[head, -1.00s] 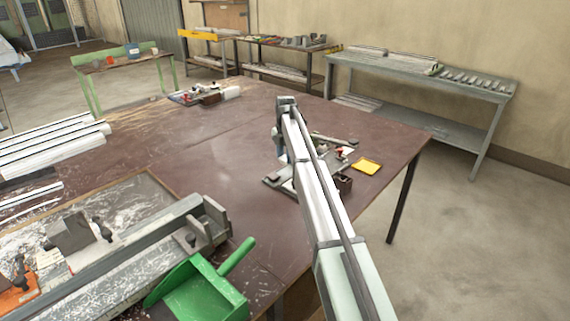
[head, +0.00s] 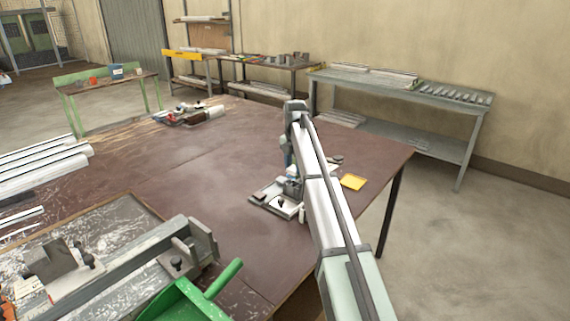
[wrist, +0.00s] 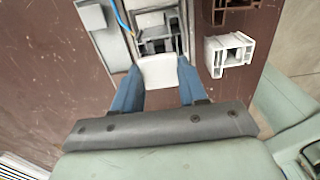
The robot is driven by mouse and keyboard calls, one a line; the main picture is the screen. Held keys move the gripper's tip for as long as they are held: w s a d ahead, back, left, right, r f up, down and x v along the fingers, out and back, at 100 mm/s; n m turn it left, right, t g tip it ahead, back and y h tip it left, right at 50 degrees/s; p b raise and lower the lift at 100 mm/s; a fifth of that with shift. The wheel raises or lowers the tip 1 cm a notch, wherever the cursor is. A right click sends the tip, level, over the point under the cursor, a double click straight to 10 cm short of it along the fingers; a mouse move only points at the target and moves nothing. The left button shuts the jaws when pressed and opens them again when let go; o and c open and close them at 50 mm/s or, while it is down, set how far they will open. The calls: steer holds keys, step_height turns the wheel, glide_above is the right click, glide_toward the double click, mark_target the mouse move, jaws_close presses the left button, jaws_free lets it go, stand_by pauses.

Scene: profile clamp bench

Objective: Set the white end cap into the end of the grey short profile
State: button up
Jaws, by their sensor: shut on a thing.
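The white end cap (wrist: 158,72) is between the two blue fingers of my gripper (wrist: 160,68) in the wrist view. The fingers are shut on its sides. Just ahead of the cap is the grey short profile (wrist: 155,32), its open end with inner webs facing the cap, lying in the clamp fixture. The cap's far edge is close to the profile end; whether they touch I cannot tell. In the head view my gripper is mostly hidden behind my arm, above the clamp fixture (head: 268,200) near the table's right side.
A white profile piece (wrist: 229,50) stands right of the fixture in the wrist view. A grey block (wrist: 90,17) is at the left. A yellow pad (head: 353,182) lies near the table's right edge. A green dustpan (head: 190,300) is in front; the middle of the brown table (head: 180,165) is clear.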

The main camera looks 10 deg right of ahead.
mark_target(294, 175)
steer(key=shift+w+f, duration=0.1)
steer(key=shift+f, duration=1.9)
steer(key=shift+f, duration=0.5)
stand_by(0.5)
steer(key=o, duration=1.6)
steer(key=shift+c, duration=0.2)
steer(key=shift+r, duration=0.1)
steer(key=shift+r, duration=2.95)
